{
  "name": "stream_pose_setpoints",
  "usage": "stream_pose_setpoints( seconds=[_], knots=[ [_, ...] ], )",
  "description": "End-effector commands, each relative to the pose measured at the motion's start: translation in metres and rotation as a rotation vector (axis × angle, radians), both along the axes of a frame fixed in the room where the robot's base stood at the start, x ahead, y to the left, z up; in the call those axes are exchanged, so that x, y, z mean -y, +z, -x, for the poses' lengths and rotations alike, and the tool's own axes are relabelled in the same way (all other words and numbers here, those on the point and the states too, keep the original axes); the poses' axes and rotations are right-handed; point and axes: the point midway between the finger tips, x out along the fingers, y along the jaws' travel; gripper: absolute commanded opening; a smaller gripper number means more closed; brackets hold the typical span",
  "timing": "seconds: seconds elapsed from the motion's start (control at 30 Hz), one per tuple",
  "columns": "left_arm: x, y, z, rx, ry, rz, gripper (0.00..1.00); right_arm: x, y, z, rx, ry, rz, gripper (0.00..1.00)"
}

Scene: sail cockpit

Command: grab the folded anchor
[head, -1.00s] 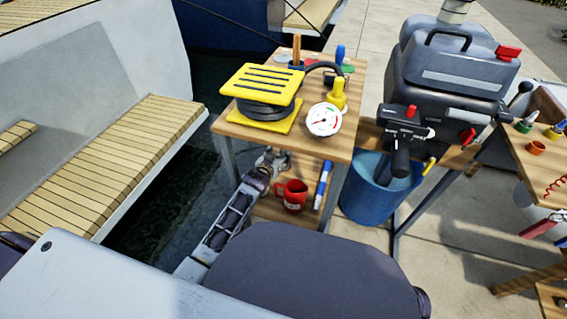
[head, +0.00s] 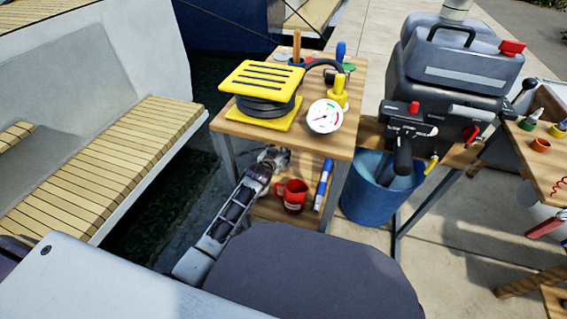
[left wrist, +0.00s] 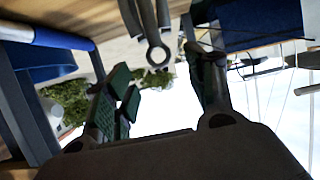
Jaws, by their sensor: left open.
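A grey metal piece with a ring at its end, which looks like the folded anchor (left wrist: 153,38), shows at the top of the left wrist view. It lies against the wooden shelf, with its upper part cut off by the frame edge. My left gripper (left wrist: 165,88) is open, one finger with green pads on each side, and the ring end is beyond and between the fingers, not visibly gripped. In the head view my left gripper (head: 273,158) is at the lower shelf under the table's near edge. I cannot clearly separate the anchor from the gripper there.
A red mug (head: 292,196) and a blue-and-white tube (head: 323,185) are right of the gripper on the lower shelf (head: 268,211). The tabletop (head: 322,150) is overhead, with a table leg (head: 224,158) at left. A blue bucket (head: 372,200) stands to the right.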

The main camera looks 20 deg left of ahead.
Motion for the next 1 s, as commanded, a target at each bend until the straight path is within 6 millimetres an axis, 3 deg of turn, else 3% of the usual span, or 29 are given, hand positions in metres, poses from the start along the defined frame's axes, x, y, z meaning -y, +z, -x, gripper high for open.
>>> stream_pose_setpoints(
  seconds=[0.13,0.4,1.0],
  knots=[
    [0.000,-0.003,-0.011,0.001,0.000,-0.001,0.55,-0.002,-0.014,0.000,0.018,-0.013,-0.020,0.40],
    [0.000,-0.009,-0.027,0.000,0.000,0.000,0.55,-0.004,-0.021,-0.002,0.029,-0.009,-0.031,0.40],
    [0.001,-0.009,-0.030,0.000,0.000,0.000,0.53,-0.004,-0.020,-0.002,0.031,-0.008,-0.033,0.40]
  ],
)
